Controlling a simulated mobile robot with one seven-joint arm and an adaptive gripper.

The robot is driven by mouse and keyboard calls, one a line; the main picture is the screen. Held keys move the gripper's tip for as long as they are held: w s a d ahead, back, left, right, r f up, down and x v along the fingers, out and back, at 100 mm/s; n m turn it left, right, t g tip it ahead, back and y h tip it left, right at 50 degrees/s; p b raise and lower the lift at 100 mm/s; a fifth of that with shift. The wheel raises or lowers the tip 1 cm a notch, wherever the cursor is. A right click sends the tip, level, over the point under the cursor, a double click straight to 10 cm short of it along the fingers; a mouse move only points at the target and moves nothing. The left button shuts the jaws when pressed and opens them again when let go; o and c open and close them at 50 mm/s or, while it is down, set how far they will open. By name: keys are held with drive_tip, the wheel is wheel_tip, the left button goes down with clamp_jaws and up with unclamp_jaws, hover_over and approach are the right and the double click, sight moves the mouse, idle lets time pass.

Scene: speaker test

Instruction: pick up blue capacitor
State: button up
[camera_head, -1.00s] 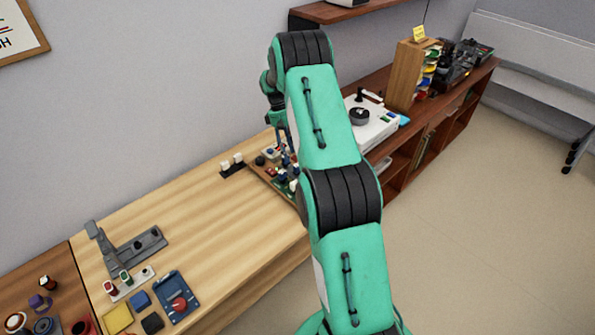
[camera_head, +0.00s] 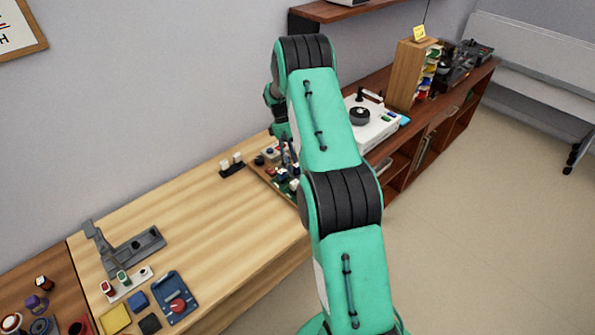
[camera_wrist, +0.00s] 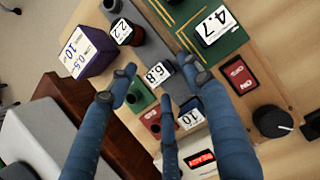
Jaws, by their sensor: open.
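My gripper (camera_wrist: 158,78) has long blue fingers, spread apart with nothing held between them, above a row of labelled parts. A small blue part labelled 10 (camera_wrist: 190,115) lies by the right finger, partly covered by the fingers. A dark part labelled 6.8 (camera_wrist: 158,73) shows between the fingertips. A purple-blue box labelled 0.5 and 10 (camera_wrist: 88,52) stands to the left, apart from the fingers. I cannot tell for sure which is the blue capacitor. In the head view, my arm hides most of the parts board (camera_head: 262,172), and the gripper is mostly hidden behind it.
A dark red part labelled 2.2 (camera_wrist: 125,32), a green board labelled 4.7 (camera_wrist: 213,27), red ON switches (camera_wrist: 240,75) and a black knob (camera_wrist: 272,121) surround the fingers. The wooden bench (camera_head: 225,225) is clear in its middle. A white device (camera_head: 375,128) stands beyond my arm.

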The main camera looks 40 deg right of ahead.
drive_tip(key=shift+s+f, duration=0.1)
drive_tip(key=shift+f, duration=0.05)
idle(0.4)
drive_tip(key=c, duration=1.2)
